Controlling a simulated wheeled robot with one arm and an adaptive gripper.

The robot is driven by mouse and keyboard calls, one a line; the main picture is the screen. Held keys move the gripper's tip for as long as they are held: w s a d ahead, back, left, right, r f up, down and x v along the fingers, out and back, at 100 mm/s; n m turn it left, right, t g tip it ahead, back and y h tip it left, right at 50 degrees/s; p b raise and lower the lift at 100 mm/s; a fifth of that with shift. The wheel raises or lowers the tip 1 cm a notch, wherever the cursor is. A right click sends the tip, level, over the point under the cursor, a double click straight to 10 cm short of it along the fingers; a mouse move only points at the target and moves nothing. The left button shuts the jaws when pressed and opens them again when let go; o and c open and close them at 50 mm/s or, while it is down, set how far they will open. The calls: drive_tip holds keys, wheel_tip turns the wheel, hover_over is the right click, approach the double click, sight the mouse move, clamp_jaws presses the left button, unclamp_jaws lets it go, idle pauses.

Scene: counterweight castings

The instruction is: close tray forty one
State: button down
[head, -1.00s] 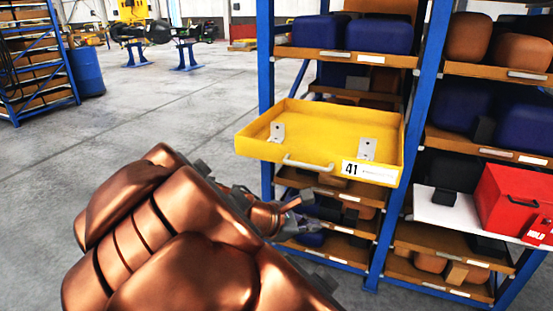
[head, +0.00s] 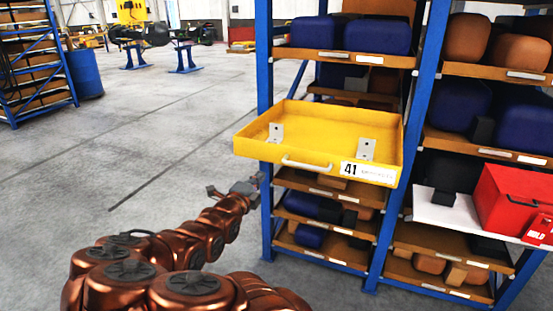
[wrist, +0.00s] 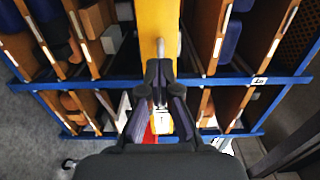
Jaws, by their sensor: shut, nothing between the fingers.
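The yellow tray (head: 330,115) labelled 41 stands pulled out from the blue rack, well past the shelf fronts. It holds two small metal brackets. Its pale handle (head: 307,163) is on the front face, left of the white number label (head: 370,173). My gripper (head: 257,179) is left of and slightly below the handle in the head view, apart from it. In the wrist view the shut, empty fingers (wrist: 159,72) point toward the tray's yellow face (wrist: 157,18), with the handle (wrist: 160,48) just beyond the tips. The exact gap is hard to tell.
The blue rack post (head: 265,60) stands close behind my gripper. Brown shelves (head: 345,57) with dark blue castings (head: 376,36) lie above and below the tray. A red box (head: 512,200) sits on a white shelf at right. The floor (head: 140,140) at left is clear.

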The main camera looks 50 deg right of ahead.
sight(280, 154)
drive_tip(key=shift+p+x, duration=1.6)
drive_tip(key=shift+x, duration=5.2)
drive_tip(key=shift+d+r, duration=0.1)
drive_tip(key=shift+d, duration=0.05)
